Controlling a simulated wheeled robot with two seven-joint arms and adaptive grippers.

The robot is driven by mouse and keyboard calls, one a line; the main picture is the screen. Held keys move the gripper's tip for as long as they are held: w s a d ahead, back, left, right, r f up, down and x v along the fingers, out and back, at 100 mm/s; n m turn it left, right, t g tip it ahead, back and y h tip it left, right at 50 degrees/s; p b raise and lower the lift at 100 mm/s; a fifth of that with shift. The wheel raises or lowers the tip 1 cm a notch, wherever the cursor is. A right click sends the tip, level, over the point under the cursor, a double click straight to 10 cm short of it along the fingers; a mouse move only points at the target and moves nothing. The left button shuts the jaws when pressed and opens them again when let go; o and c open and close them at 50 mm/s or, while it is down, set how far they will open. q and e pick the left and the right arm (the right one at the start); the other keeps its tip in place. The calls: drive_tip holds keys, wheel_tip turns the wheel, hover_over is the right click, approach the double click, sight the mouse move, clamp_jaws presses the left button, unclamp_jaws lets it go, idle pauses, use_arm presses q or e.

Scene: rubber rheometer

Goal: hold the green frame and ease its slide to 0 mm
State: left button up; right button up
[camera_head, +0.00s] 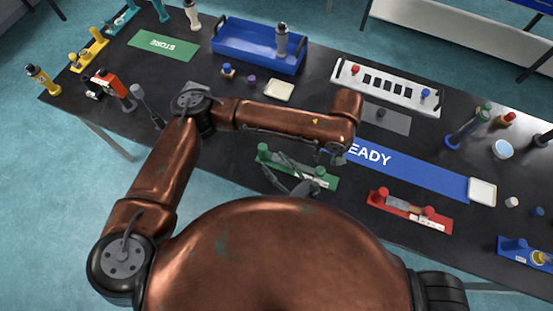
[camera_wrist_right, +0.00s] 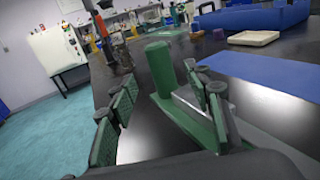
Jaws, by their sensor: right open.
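The green frame (camera_head: 326,178) lies on the black table just in front of my body, with a green knob near its left end. In the right wrist view its upright green post (camera_wrist_right: 161,70) rises from the base, beside a grey bar. My right gripper (camera_head: 287,180) is over the frame's middle and hides part of it. In its wrist view the right gripper (camera_wrist_right: 165,112) is open, its green-padded fingers apart, with the post beyond and between them. My left gripper (camera_head: 335,154) hangs near the frame's right end, small and dark. The slide's reading is too small to read.
A red frame (camera_head: 395,209) lies to the right. A blue READY strip (camera_head: 420,176) runs behind it. A white rack (camera_head: 390,88), a blue tray (camera_head: 258,47) and a green STORE mat (camera_head: 163,45) are farther back. Bare table lies left of the green frame.

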sight(321, 170)
drive_tip(key=shift+w+a+f, duration=0.15)
drive_tip(key=shift+w+f, duration=0.05)
drive_tip(key=shift+f, duration=0.25)
drive_tip(key=shift+x, duration=3.55)
clamp_jaws()
use_arm(q)
drive_tip(key=shift+o, duration=1.4)
drive_tip(key=shift+w+a+n+g, duration=0.15)
drive_tip(key=shift+w+n+g, duration=0.15)
drive_tip(key=shift+w+n, duration=0.15)
drive_tip(key=shift+o, duration=0.4)
drive_tip(key=w+n+g, duration=0.1)
drive_tip(key=n, duration=0.1)
drive_tip(key=w+a+n+g+h, duration=0.1)
drive_tip(key=n, duration=0.1)
drive_tip(key=w+a+r+n+g, duration=0.1)
drive_tip(key=n, duration=0.1)
drive_tip(key=shift+w+h, duration=0.3)
drive_tip(key=shift+h, duration=0.1)
use_arm(e)
drive_tip(key=shift+f, duration=0.1)
use_arm(q)
drive_tip(key=shift+n, duration=0.25)
drive_tip(key=x, duration=1.1)
drive_tip(key=shift+s+d+f, duration=0.15)
drive_tip(key=shift+s+f, duration=0.1)
drive_tip(key=shift+f, duration=0.05)
